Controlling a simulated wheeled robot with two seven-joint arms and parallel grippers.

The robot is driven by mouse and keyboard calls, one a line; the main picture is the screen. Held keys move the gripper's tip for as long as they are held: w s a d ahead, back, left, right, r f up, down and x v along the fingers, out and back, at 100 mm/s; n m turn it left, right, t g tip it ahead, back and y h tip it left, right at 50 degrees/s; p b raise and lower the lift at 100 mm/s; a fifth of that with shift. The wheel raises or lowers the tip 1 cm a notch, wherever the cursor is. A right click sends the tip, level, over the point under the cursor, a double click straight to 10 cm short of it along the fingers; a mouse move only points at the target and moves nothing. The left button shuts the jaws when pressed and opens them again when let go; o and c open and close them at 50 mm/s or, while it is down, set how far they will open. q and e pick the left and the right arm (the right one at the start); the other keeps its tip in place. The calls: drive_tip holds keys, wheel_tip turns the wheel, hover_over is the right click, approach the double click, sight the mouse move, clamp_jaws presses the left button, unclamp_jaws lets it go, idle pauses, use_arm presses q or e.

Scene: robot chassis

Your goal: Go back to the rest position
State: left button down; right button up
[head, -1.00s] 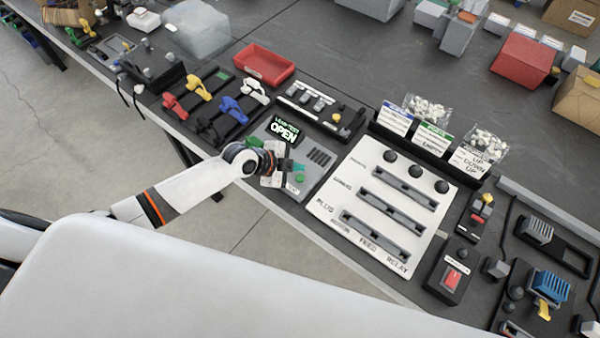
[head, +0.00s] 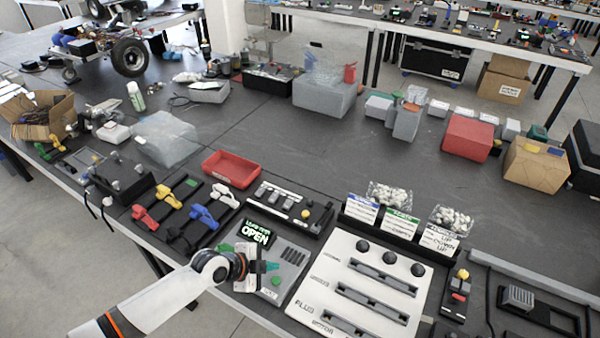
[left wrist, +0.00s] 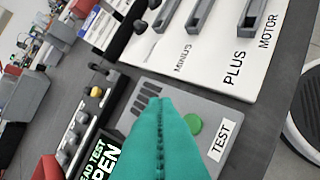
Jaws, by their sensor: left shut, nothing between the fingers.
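My left gripper (head: 270,267) is over the near edge of the grey test box (head: 290,254), close to its green button (head: 277,281). Its teal fingers (left wrist: 160,140) are pressed together with nothing between them in the left wrist view. The box's display (head: 257,233) reads "OPEN". In the left wrist view the green button (left wrist: 193,124) and the TEST label (left wrist: 222,141) show beside the fingers. I cannot tell from these views whether the fingers touch the box. My right gripper is not in view.
A white slotted panel (head: 345,245) stands right of the test box. Left of it are colored levers (head: 200,215), and behind is a red tray (head: 231,168). Boxes and bins stand farther back. The dark tabletop (head: 330,145) is clear in the middle.

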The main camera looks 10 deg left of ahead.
use_arm(q)
drive_tip(key=s+d+r+n+g+y, duration=0.15)
drive_tip(key=s+n, duration=0.25)
drive_tip(key=s, duration=0.4)
drive_tip(key=s+d+r+n+y, duration=0.1)
drive_tip(key=s+d+r+n, duration=0.2)
drive_tip(key=s, duration=0.4)
drive_tip(key=s+a+r+n+g+y, duration=0.2)
drive_tip(key=s+a+r+n+y, duration=0.2)
drive_tip(key=s+a+n, duration=0.55)
wheel_tip(320, 180, down, 34)
drive_tip(key=s+b, duration=0.2)
drive_tip(key=b, duration=0.3)
drive_tip(key=s+a+f+m+g+b, duration=0.1)
drive_tip(key=s+a+f+g+b, duration=0.1)
drive_tip(key=s+f, duration=1.4)
drive_tip(key=shift+a+f+b, duration=0.35)
drive_tip(key=shift+f+b, duration=0.25)
drive_tip(key=shift+b, duration=0.2)
